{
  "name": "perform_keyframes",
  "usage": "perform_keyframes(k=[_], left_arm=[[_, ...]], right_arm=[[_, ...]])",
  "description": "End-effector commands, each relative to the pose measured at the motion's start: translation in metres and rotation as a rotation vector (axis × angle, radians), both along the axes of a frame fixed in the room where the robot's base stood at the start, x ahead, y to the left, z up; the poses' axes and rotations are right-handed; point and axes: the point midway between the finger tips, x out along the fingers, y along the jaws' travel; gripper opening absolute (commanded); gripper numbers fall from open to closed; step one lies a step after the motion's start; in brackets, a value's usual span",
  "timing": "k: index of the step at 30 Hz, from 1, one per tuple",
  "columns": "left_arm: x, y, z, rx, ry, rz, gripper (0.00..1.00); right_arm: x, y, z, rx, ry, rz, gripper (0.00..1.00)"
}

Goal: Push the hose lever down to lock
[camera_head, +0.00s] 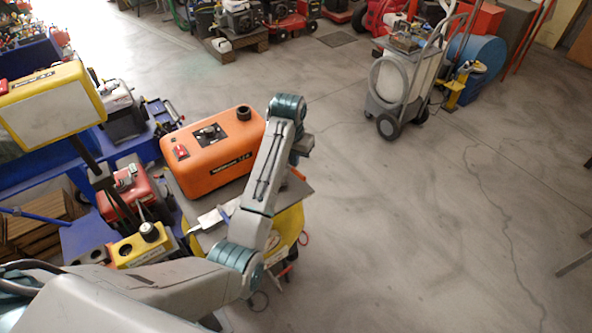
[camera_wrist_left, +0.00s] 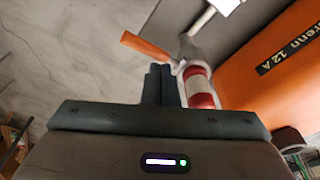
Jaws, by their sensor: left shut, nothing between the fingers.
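In the left wrist view an orange lever (camera_wrist_left: 147,47) sticks out to the left from a pale hose coupling with red bands (camera_wrist_left: 200,88). My left gripper (camera_wrist_left: 161,70) is shut and empty, its fingertips just below the lever in the picture and beside the coupling. I cannot tell whether they touch the lever. The coupling lies near the orange tank (camera_wrist_left: 285,75) with a dark label, which also shows in the head view (camera_head: 215,150). In the head view my left arm hides the lever and most of the gripper. My right gripper is not in view.
A grey plate (camera_wrist_left: 250,22) lies beside the tank. A yellow-framed sign (camera_head: 50,105) and a red machine (camera_head: 135,190) stand at the left. A wheeled cart (camera_head: 400,85) stands far off at the upper right.

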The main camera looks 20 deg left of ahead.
Motion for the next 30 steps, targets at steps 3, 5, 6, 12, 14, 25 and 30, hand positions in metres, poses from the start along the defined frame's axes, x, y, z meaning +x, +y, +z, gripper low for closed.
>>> perform_keyframes(k=[3,5,6,12,14,25,30], left_arm=[[0.0,0.0,0.0,0.0,0.0,0.0,0.0],[0.0,0.0,-0.001,0.0,0.0,0.0,0.0],[0.0,0.0,-0.002,0.0,0.0,0.0,0.0],[0.0,0.0,-0.01,0.0,0.002,0.0,0.0],[0.0,0.0,-0.012,0.0,0.002,0.0,0.0],[0.0,0.0,-0.027,0.0,0.001,0.0,0.0],[0.0,0.0,-0.034,0.0,0.001,0.0,0.0]], right_arm=[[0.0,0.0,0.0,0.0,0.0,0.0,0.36],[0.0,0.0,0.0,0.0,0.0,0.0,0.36],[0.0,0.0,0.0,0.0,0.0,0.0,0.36],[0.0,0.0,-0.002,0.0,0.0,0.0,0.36],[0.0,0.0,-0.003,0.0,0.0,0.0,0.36],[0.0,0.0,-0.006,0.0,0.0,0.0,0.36],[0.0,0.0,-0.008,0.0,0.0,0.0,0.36]])
